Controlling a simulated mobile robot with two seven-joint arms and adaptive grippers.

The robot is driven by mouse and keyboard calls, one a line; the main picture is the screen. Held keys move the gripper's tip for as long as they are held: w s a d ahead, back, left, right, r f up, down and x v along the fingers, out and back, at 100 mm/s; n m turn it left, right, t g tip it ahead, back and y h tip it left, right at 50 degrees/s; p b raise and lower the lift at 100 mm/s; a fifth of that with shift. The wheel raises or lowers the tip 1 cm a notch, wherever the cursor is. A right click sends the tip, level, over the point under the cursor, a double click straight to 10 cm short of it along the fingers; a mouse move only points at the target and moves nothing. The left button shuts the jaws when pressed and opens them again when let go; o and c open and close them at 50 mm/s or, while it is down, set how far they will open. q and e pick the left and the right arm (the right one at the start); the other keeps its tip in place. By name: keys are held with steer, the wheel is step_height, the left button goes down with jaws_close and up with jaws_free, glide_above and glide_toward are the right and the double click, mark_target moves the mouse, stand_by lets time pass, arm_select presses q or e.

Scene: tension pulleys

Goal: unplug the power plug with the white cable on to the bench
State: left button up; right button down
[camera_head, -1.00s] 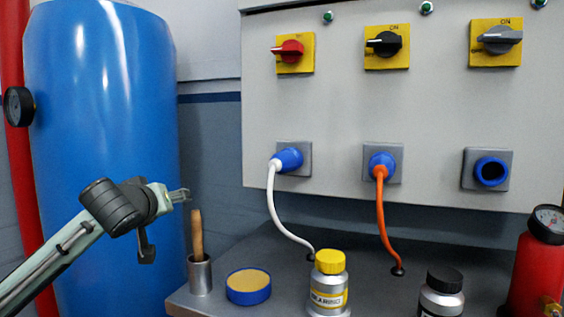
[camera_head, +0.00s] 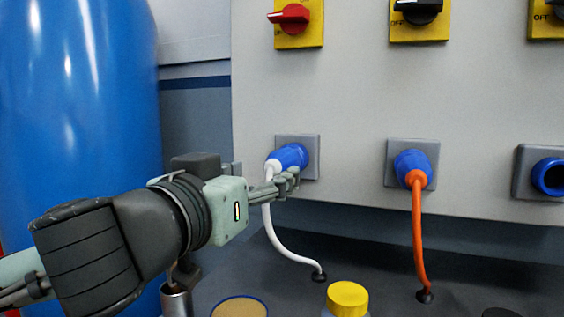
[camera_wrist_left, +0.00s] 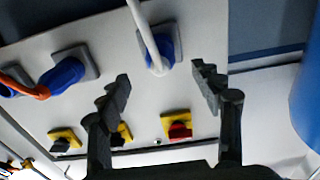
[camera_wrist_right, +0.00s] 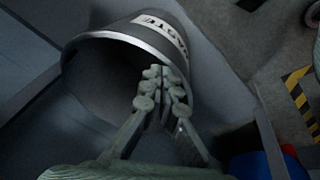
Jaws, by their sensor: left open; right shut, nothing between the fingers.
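The blue power plug with the white cable (camera_head: 289,158) sits in its grey socket on the panel, left of the other sockets. Its white cable (camera_head: 276,236) hangs down to the bench. My left gripper (camera_head: 288,182) is beside the plug, just below it in the head view. In the left wrist view, the left gripper (camera_wrist_left: 160,85) is open, and the plug (camera_wrist_left: 160,52) with its white cable (camera_wrist_left: 141,20) lies beyond and between its fingertips. Contact cannot be told. My right gripper (camera_wrist_right: 163,85) shows only in its wrist view, shut and empty, in front of a waste bin (camera_wrist_right: 120,65).
An orange-cabled blue plug (camera_head: 411,167) sits in the socket to the right. A red switch (camera_head: 290,15) is above the white-cabled plug. On the bench (camera_head: 385,285) are a yellow-capped bottle (camera_head: 347,298) and a round tin (camera_head: 240,307). A blue tank (camera_head: 80,120) stands left.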

mark_target(270, 169)
arm_select(q)
steer(key=shift+x, duration=4.55)
jaws_close()
steer(key=shift+v, duration=3)
